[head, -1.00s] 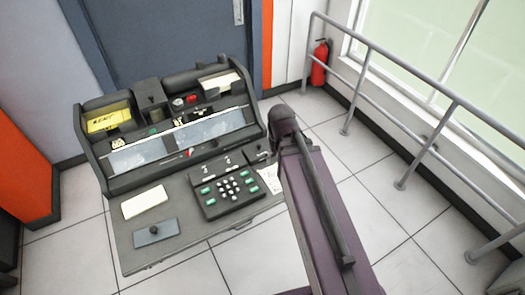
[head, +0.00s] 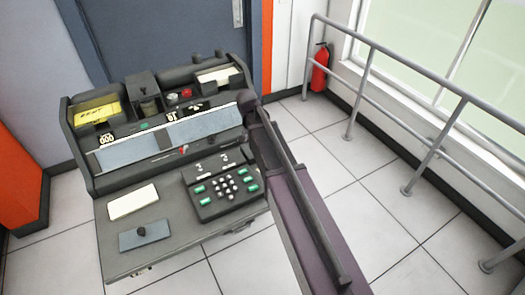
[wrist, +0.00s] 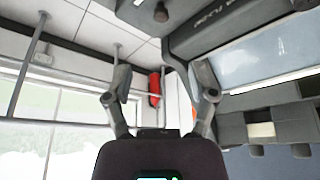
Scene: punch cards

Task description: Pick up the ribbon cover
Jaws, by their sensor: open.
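A flat grey-blue plate with a dark round knob (head: 146,236) lies on the front left of the machine's desk. It looks like the ribbon cover, but I cannot be sure from its shape alone. In the wrist view my gripper (wrist: 160,67) has its two fingers spread apart with nothing between them. The wrist view shows the punch machine (wrist: 240,55) on its right side, and I cannot make out the plate there. In the head view my arm reaches to the machine's right side and hides the gripper.
The punch machine (head: 80,178) carries a keypad (head: 222,190), a white card stack (head: 133,201) and a yellow card (head: 97,113). A grey railing (head: 420,80) and a red extinguisher (head: 320,69) stand to the right. The tiled floor (head: 390,215) between them is clear.

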